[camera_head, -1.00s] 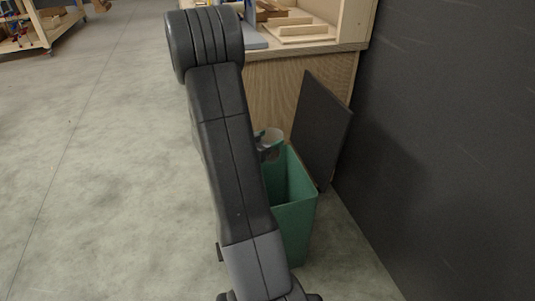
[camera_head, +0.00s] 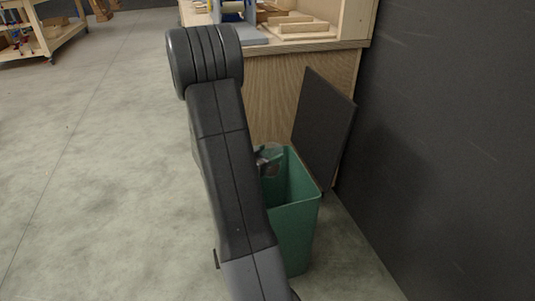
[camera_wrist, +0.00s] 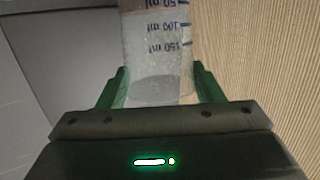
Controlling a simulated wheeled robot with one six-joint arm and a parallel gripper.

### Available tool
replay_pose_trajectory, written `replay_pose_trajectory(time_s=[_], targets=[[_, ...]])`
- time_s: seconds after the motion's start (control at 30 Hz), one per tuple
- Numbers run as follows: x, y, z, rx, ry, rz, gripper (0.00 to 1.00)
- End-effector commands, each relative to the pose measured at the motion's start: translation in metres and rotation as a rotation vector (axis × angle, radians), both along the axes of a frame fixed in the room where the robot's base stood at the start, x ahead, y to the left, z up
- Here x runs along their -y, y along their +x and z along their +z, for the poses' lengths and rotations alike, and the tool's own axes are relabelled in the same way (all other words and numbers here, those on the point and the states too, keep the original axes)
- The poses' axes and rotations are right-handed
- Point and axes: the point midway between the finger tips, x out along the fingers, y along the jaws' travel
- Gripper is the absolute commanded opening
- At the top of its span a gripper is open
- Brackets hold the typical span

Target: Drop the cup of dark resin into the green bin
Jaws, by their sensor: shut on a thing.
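The green bin (camera_head: 296,228) stands open on the floor in the head view, partly hidden behind my arm. My gripper (camera_head: 265,159) is at the bin's back-left rim, mostly hidden by my arm. In the wrist view my gripper (camera_wrist: 160,88) has its green fingers shut on both sides of a clear measuring cup (camera_wrist: 152,50) with blue millilitre marks. The cup looks pale and see-through; I cannot make out dark resin in it. In the head view only a small blurred bit of the cup (camera_head: 273,150) shows, around rim height.
A dark panel (camera_head: 323,130) leans behind the bin against the wooden bench (camera_head: 275,95). A dark wall (camera_head: 450,150) closes off the right. A wooden cart (camera_head: 45,38) stands at the far left. The concrete floor (camera_head: 90,180) on the left is clear.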

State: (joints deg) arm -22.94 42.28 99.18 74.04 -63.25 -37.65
Motion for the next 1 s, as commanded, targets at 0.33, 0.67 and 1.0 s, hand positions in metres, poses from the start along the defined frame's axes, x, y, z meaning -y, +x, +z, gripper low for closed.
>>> replay_pose_trajectory(time_s=[0.33, 0.67, 1.0], targets=[[0.000, 0.000, 0.001, 0.000, 0.000, 0.000, 0.86], [-0.004, -0.004, 0.003, -0.001, 0.000, 0.001, 0.86], [-0.043, -0.052, 0.018, -0.003, -0.002, 0.006, 0.86]])
